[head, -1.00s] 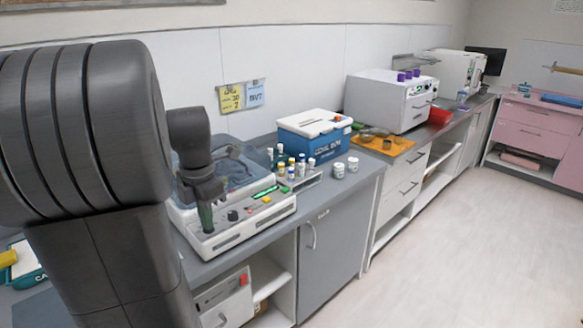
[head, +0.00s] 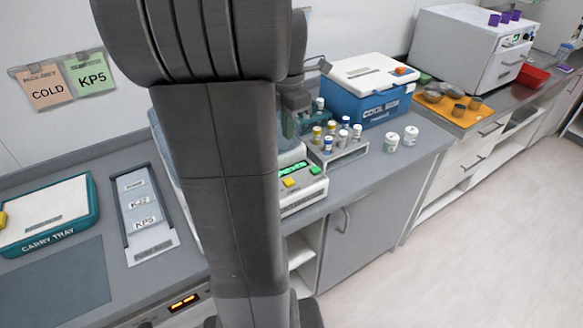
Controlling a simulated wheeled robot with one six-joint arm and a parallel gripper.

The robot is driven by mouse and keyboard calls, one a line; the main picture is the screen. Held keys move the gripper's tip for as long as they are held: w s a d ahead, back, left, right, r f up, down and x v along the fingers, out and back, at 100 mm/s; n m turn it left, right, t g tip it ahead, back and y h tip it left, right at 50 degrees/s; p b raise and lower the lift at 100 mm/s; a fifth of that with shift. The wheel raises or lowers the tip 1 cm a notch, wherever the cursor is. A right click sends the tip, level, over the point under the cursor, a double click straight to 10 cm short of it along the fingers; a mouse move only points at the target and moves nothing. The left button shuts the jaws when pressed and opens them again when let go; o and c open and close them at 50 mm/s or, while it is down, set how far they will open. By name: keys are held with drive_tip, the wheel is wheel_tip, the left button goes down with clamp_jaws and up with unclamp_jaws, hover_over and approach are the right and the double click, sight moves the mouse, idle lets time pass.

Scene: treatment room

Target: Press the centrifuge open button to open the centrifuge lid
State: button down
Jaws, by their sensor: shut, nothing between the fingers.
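The centrifuge stands on the grey counter, mostly hidden behind my arm. The right end of its white front panel (head: 303,190) shows, with a green display (head: 292,168), a yellow button (head: 289,183) and a green button (head: 315,170). A sliver of its grey-blue body shows left of my arm; I cannot tell the lid's state. My gripper (head: 290,126) is partly hidden behind my arm. It is shut and empty, pointing down behind the panel's right end in the picture. I cannot tell whether it touches anything.
A vial rack (head: 345,152) stands right of the centrifuge, near two white jars (head: 401,138) and a blue cool box (head: 368,95). A carry tray (head: 48,215) and a labelled holder (head: 143,215) lie left. Open floor is at right.

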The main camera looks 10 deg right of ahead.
drive_tip(key=shift+f, duration=0.1)
wheel_tip(320, 180, down, 14)
drive_tip(key=shift+r+p, duration=0.1)
drive_tip(key=shift+p, duration=0.6)
